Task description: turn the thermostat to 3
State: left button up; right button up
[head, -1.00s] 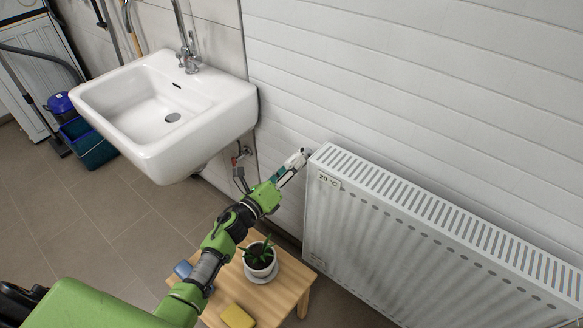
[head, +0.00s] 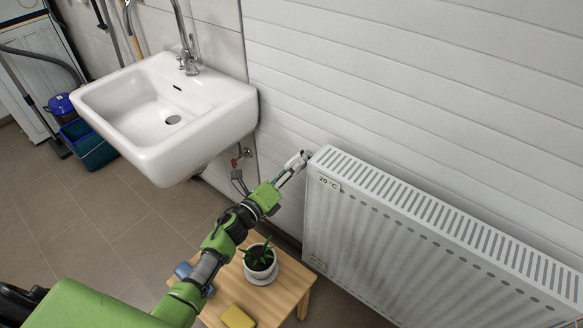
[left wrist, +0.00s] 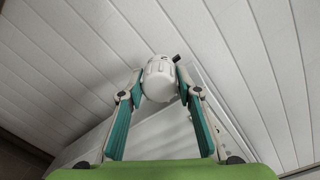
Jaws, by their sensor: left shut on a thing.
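The thermostat (left wrist: 160,80) is a white rounded knob with a small dark stub at its upper right in the left wrist view. My left gripper (left wrist: 160,88) has its two teal-sided fingers on either side of the knob and is shut on it. In the head view the left gripper (head: 297,162) reaches the upper left corner of the white radiator (head: 390,240). The thermostat is mostly hidden by the fingers there, and I cannot read any number on it. My right gripper is out of view.
A wooden stool (head: 282,297) stands below my left arm with a potted plant (head: 260,260), a yellow sponge (head: 237,317) and a blue item (head: 183,270). A white sink (head: 165,110) is left of the arm. The white wall (head: 400,80) is close behind the radiator.

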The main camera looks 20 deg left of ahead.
pick_arm(q)
jog(key=n+p, duration=0.1)
jog(key=n, duration=0.3)
jog(key=n+p, duration=0.1)
jog(key=n, duration=0.3)
jog(key=n+p, duration=0.1)
jog(key=n, duration=0.2)
jog(key=shift+g, duration=0.4)
jog(key=n+p, duration=0.1)
jog(key=n, duration=0.2)
jog(key=shift+n+h, duration=0.4)
jog(key=n, duration=0.3)
jog(key=shift+f+n, duration=0.1)
jog(key=shift+n, duration=0.2)
jog(key=n, duration=0.2)
jog(key=shift+n, duration=0.3)
jog(key=n, duration=0.3)
jog(key=shift+f+h, duration=0.1)
jog(key=shift+h, duration=0.2)
jog(key=shift+n, duration=1.3)
jog(key=shift+n+b, duration=0.3)
